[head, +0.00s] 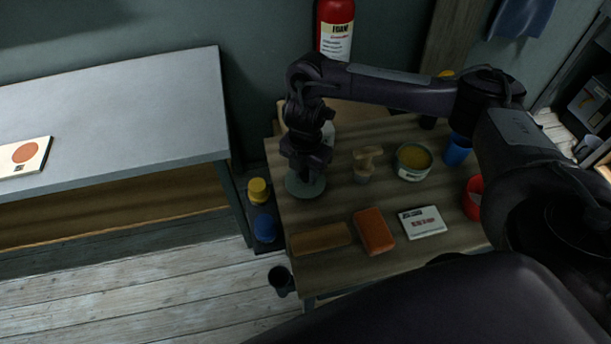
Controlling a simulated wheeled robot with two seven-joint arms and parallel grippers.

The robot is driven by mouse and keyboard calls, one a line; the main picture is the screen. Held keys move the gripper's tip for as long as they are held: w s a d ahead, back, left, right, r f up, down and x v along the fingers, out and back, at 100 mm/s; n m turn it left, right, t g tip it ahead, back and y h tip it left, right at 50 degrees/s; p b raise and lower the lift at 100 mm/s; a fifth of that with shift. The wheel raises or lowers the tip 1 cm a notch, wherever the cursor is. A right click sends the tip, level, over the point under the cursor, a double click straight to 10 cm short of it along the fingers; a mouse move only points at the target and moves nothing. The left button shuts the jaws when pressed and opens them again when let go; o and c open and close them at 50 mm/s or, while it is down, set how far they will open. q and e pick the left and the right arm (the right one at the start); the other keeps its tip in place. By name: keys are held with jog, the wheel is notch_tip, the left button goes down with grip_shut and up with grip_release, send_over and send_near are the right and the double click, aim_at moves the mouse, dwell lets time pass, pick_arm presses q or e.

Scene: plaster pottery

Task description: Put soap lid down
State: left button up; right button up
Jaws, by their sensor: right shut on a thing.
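My right gripper (304,172) reaches down over the left back part of the wooden table (335,205). It is shut on a round grey-green lid (307,188), which lies flat just below the fingers. The fingertips are dark and partly hidden by the wrist. I cannot tell whether the lid touches the tabletop. The open soap tin (413,160), with yellow contents and a pale label, stands to the right of the lid. My left gripper is not in view.
A wooden tool (367,160) stands between lid and tin. A tan block (320,238), an orange block (374,231) and a white box (423,222) lie along the front. Blue (458,149) and red (474,196) cups stand right. A grey bench (130,110) is left.

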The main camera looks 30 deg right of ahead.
aim_at(305, 172)
jog(key=shift+f, duration=0.5)
jog(key=shift+f, duration=0.1)
jog(key=o, duration=1)
jog(key=shift+c, duration=0.2)
notch_tip(305, 172, up, 11)
jog(key=p, duration=0.3)
jog(key=shift+f, duration=0.15)
jog(key=shift+r, duration=0.75)
